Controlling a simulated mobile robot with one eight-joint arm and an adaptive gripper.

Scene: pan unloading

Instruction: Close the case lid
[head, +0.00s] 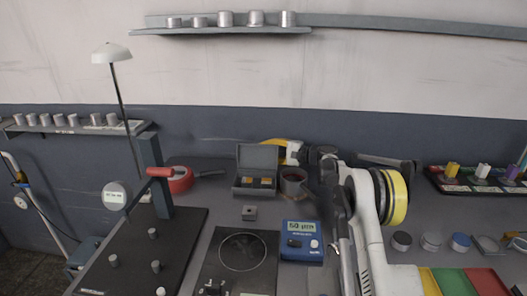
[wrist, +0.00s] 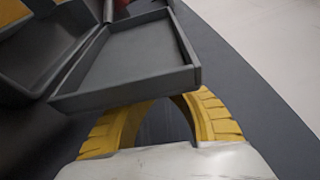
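The grey case (head: 257,186) stands open on the bench in the head view, its lid (head: 257,157) raised at the back. Small dark and orange items lie in its base. In the wrist view the lid (wrist: 125,55) fills the upper middle, and part of the case base (wrist: 35,45) shows at the upper left. My gripper (head: 280,146) is behind the case, close to the lid. Its yellow fingers (wrist: 165,103) curve together under the lid's edge in the wrist view. The fingertips are hidden by the lid, so I cannot tell contact or opening.
A dark pot (head: 293,184) stands right beside the case, and a red pan (head: 180,179) lies to its left. A small grey block (head: 249,212), a hot plate (head: 240,258) and a blue meter (head: 301,240) are in front. My arm reaches over the bench on the right.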

